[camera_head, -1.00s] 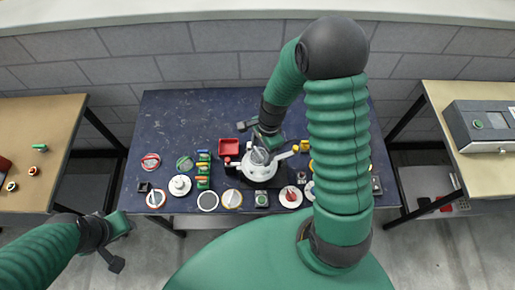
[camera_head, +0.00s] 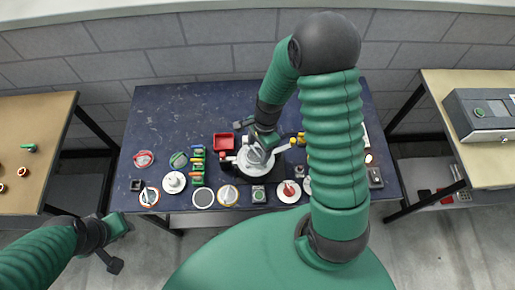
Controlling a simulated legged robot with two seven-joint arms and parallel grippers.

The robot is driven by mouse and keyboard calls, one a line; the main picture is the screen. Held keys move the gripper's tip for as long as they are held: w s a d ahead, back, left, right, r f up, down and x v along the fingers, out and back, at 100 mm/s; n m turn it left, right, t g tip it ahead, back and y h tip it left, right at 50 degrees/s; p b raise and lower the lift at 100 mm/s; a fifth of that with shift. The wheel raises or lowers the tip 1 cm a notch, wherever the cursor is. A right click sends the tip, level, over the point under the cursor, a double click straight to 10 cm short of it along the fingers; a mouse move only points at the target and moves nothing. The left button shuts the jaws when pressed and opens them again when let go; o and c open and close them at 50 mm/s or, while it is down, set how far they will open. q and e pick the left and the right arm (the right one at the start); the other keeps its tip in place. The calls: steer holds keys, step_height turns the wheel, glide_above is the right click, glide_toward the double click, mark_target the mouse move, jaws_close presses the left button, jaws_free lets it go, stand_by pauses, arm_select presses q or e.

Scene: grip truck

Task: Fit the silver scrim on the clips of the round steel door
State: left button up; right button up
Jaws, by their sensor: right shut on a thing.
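My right gripper (camera_head: 262,141) reaches down over the middle of the table. It is shut on a small silvery round piece, apparently the silver scrim (camera_head: 254,155). The piece is right over a pale round fixture (camera_head: 243,164) on a dark base, apparently the round steel door. Pale arms stick out from the fixture. The clips are too small to make out, and I cannot tell whether the scrim touches them. My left gripper (camera_head: 120,244) is open and empty, in front of the table's left front corner.
Round discs, including a grey one (camera_head: 203,197) and a gold-rimmed one (camera_head: 228,195), line the front edge of the dark blue table (camera_head: 180,115). A red tray (camera_head: 223,142) and a coloured rack (camera_head: 198,165) stand left of the fixture. The table's back left is clear.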

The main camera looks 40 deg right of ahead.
steer(key=shift+d, duration=0.15)
steer(key=shift+a+r+p, duration=0.1)
steer(key=shift+a+p, duration=0.15)
steer(key=shift+p, duration=0.1)
stand_by(0.8)
steer(key=shift+f, duration=0.5)
steer(key=shift+f+b, duration=0.15)
steer(key=shift+b, duration=0.15)
stand_by(0.4)
step_height(320, 180, up, 4)
steer(key=p, duration=0.4)
steer(key=shift+r, duration=0.2)
steer(key=shift+f, duration=0.1)
